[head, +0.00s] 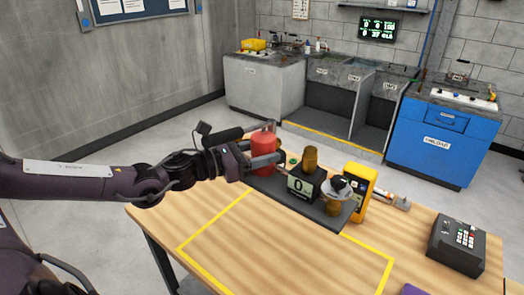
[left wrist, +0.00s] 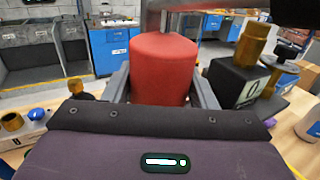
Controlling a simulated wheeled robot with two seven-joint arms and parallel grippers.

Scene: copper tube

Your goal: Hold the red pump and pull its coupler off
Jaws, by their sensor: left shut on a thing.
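The red pump (head: 263,146) stands at the left end of the dark tray on the wooden table. In the left wrist view the red pump (left wrist: 163,68) fills the middle, between the two fingers. My left gripper (head: 266,163) is shut on the red pump's body from the left. A grey metal piece (left wrist: 188,6) crosses the pump's top in the left wrist view. I cannot clearly make out the coupler. My right gripper is not in view.
The dark tray (head: 335,222) also carries a black box with a "0" display (head: 300,187) and brass parts (head: 310,160). A black keypad device (head: 457,242) is at the right. The yellow-taped table area (head: 270,250) in front is clear.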

